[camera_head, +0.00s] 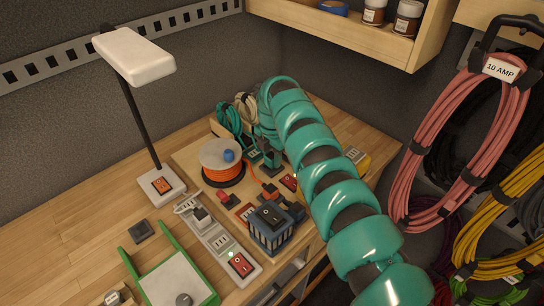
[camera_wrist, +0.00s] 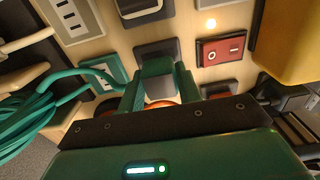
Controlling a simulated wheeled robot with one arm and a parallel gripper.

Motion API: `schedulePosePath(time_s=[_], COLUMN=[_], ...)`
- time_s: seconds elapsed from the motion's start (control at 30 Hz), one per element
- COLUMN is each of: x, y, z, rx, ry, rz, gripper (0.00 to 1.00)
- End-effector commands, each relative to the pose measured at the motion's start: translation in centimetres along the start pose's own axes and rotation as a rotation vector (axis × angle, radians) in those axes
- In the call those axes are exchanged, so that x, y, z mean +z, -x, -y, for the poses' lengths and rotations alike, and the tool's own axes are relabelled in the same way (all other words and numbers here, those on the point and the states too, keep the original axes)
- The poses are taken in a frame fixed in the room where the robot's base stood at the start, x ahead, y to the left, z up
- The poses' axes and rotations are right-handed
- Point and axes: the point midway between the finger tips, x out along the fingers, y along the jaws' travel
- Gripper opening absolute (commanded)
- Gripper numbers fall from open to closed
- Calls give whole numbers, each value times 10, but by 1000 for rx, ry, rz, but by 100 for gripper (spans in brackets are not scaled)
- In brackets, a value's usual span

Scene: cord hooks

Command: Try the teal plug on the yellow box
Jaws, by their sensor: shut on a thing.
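My gripper (camera_wrist: 159,92) is shut on a small block with teal and dark grey faces, which I take to be the teal plug (camera_wrist: 157,68). The fingers hide part of it. A teal cord runs from a large coil (camera_wrist: 25,115) at the left towards the gripper. The coil also shows in the head view (camera_head: 228,119). The yellow box (camera_wrist: 297,42) is at the upper right of the wrist view, apart from the gripper. Whether the plug touches anything is unclear.
An orange cord reel (camera_head: 222,165), a blue-grey box (camera_head: 271,230) and a power strip (camera_head: 222,243) crowd the bench. Bench (camera_head: 75,240) at left is clearer.

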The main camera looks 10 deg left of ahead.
Motion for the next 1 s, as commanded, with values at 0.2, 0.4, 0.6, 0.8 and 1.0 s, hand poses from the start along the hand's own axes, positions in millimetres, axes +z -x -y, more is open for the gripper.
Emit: schedulePosePath(time_s=[0.2, 0.4, 0.6, 0.8, 1.0], x=[0, 0, 0, 0, 0], y=[-4, -7, -10, -10, -10], z=[0, 0, 0, 0, 0], rx=[0, 0, 0, 0, 0], ry=[0, 0, 0, 0, 0], rz=[0, 0, 0, 0, 0], gripper=[0, 0, 0, 57, 59])
